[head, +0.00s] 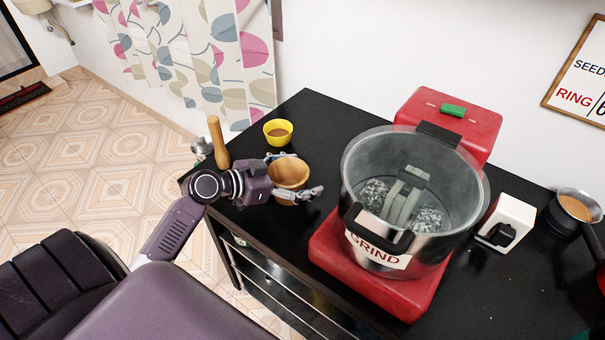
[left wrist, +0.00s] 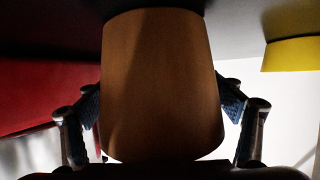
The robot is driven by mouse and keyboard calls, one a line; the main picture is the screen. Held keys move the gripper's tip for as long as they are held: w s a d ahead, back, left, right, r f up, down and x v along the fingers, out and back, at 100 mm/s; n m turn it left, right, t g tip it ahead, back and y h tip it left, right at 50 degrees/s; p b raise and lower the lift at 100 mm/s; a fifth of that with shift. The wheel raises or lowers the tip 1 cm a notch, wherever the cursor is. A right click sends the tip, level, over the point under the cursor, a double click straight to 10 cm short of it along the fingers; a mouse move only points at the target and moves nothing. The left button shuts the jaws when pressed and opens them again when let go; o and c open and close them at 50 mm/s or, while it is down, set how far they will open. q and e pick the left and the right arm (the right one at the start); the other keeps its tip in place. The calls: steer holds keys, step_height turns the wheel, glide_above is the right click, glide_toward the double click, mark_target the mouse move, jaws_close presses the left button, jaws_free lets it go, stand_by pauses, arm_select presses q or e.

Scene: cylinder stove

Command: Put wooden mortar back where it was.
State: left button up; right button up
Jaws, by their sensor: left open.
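The wooden mortar (head: 289,172), a light-brown bowl, stands upright on the black counter (head: 262,230) near its left end. It fills the middle of the left wrist view (left wrist: 162,85). My left gripper (head: 296,176) is open, with one finger on each side of the mortar. In the left wrist view, a gap shows beside the lower part of the mortar on both sides; whether the pads touch it higher up I cannot tell. My right gripper is not in view.
A wooden pestle (head: 217,142) stands left of the mortar, with a small metal cup (head: 202,147) beside it. A yellow bowl (head: 278,132) is behind. The red grinder (head: 375,285) with its steel drum (head: 365,160) stands close on the right. A white box (head: 507,222) is farther right.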

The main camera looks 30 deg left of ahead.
arm_select(q)
steer(key=b+v, duration=0.2)
steer(key=v, duration=1)
steer(key=shift+w+r, duration=0.1)
